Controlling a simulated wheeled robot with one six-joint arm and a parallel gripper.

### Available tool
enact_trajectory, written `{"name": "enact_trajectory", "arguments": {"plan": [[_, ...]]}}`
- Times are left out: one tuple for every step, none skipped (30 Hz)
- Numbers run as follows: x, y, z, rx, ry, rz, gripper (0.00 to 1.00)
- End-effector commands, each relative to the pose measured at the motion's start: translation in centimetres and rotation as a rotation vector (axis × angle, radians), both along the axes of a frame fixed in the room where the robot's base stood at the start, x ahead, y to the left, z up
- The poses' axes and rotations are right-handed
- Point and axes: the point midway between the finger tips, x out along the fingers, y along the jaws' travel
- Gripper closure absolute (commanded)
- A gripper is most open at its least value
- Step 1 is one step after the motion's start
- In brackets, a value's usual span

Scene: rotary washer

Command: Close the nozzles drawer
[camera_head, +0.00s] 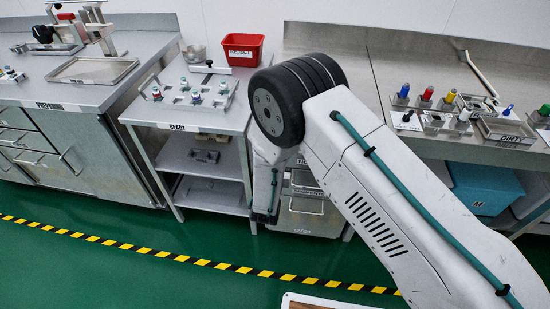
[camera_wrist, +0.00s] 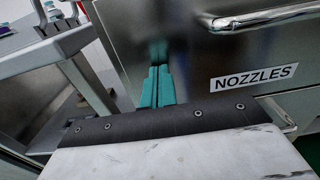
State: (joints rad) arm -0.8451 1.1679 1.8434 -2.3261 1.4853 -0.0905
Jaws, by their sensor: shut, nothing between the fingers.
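The nozzles drawer (camera_wrist: 215,52) has a shiny metal front with a white label reading NOZZLES (camera_wrist: 253,76). A bar handle (camera_wrist: 270,18) runs across the front above the label. My gripper (camera_wrist: 157,72) has its two teal fingers shut together with nothing between them. The fingertips are at the left part of the metal front, left of the label, and are mirrored in it. I cannot tell whether they touch it. In the head view, metal drawers (camera_head: 312,215) show partly behind my arm. How far the nozzles drawer stands out is not clear.
A second handle (camera_wrist: 278,112) shows below the label. Left of the drawers stands the READY table (camera_head: 186,126) with open shelves and a leg close to my gripper. The DIRTY counter (camera_head: 440,140) is at right.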

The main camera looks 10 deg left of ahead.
Motion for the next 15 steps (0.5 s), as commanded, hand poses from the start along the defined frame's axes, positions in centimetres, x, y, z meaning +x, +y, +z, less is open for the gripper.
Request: {"name": "enact_trajectory", "arguments": {"plan": [[-0.9, 0.1, -0.1, -0.004, 0.002, 0.006, 1.0], [-1.4, 0.2, -0.1, -0.005, 0.003, 0.008, 1.0], [-2.1, 0.1, -0.2, -0.007, 0.005, 0.009, 1.0], [-2.6, 0.1, -0.2, -0.008, 0.005, 0.01, 1.0], [-3.5, 0.1, -0.2, -0.008, 0.005, 0.012, 1.0], [-4.5, 0.0, -0.2, -0.008, 0.006, 0.012, 1.0], [-5.3, 0.1, -0.2, -0.009, 0.006, 0.013, 1.0], [-6.1, 0.2, -0.2, -0.01, 0.006, 0.015, 1.0], [-7.0, 0.2, -0.2, -0.009, 0.005, 0.016, 1.0], [-7.8, 0.3, -0.2, -0.009, 0.005, 0.018, 1.0], [-8.4, 0.3, -0.2, -0.009, 0.006, 0.018, 1.0], [-9.2, 0.4, -0.2, -0.009, 0.006, 0.02, 1.0], [-9.8, 0.3, -0.2, -0.009, 0.006, 0.019, 1.0], [-10.3, 0.2, -0.2, -0.009, 0.006, 0.018, 1.0], [-10.9, 0.2, -0.2, -0.009, 0.005, 0.019, 1.0]]}}
